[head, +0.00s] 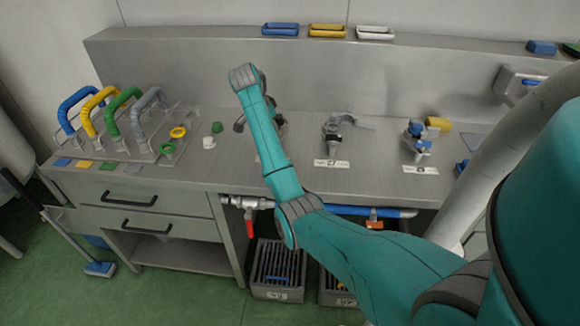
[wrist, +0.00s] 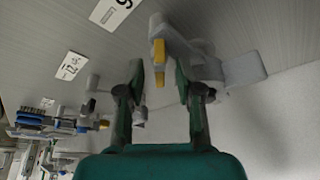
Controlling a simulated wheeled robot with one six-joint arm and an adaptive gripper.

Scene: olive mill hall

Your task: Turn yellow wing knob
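In the wrist view, the yellow wing knob (wrist: 158,52) sits on a grey metal fitting (wrist: 207,66) on the steel bench. My gripper (wrist: 158,72) is open, with its two dark green fingers apart. The yellow knob appears in the gap between the fingertips, nearer the left finger; I see no clear contact, and depth is hard to judge. In the head view my own arm covers most of this fitting, the knob and my gripper.
To the right in the head view stand a grey fitting (head: 339,128) and another fitting with blue and yellow parts (head: 417,133). Coloured arched handles (head: 106,110) stand at left. The backsplash (head: 390,75) rises behind. A blue pipe (head: 375,211) runs below the bench edge.

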